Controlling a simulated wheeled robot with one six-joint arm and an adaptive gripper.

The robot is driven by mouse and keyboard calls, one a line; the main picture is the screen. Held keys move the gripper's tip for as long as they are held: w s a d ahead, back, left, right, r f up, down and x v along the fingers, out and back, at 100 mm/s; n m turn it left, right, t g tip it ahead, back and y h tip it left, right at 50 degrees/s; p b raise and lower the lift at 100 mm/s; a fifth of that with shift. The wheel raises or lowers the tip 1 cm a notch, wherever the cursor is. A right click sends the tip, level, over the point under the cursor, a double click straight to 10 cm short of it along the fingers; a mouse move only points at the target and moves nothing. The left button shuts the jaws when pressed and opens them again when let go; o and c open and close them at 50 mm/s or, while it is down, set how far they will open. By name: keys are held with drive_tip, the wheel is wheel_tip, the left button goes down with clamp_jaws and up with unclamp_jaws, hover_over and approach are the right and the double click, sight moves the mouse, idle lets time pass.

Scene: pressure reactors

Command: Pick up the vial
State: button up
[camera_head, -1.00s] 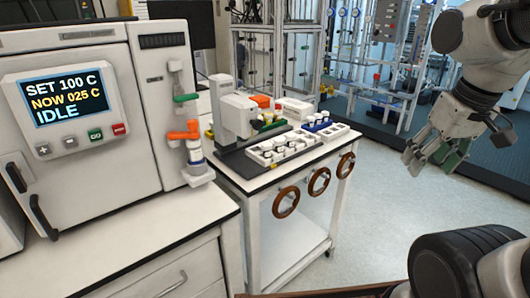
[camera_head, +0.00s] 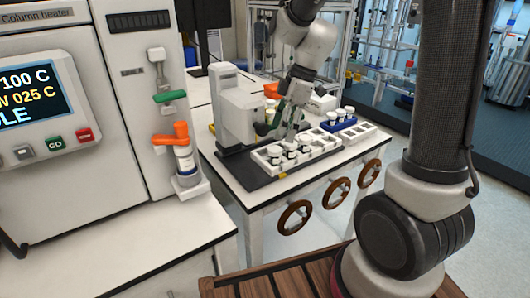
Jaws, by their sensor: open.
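Several small white-capped vials (camera_head: 289,150) stand upright in a white rack (camera_head: 322,153) on the bench. More white-capped vials (camera_head: 340,115) stand in a blue rack (camera_head: 347,125) behind it to the right. My gripper (camera_head: 284,130) is open and points down over the left part of the white rack, close to the vial caps. Nothing shows held in it. I cannot tell whether the fingers touch or surround a vial. The gripper and arm hide part of the racks and what lies behind.
A white instrument (camera_head: 236,110) stands just left of the gripper. A column heater (camera_head: 115,110) with an orange-handled valve (camera_head: 172,137) is at the left. Brown ring handles (camera_head: 295,217) stick out from the bench front. Open floor lies to the right.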

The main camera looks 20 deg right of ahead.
sight(276, 149)
drive_tip(key=shift+a+f+n, duration=0.25)
drive_tip(key=shift+f+n, duration=0.2)
drive_tip(key=shift+n, duration=0.45)
drive_tip(key=x, duration=0.6)
drive_tip(key=shift+s+a+f, duration=0.15)
drive_tip(key=shift+s+f, duration=0.1)
drive_tip(key=shift+f, duration=0.15)
drive_tip(key=c, duration=1.1)
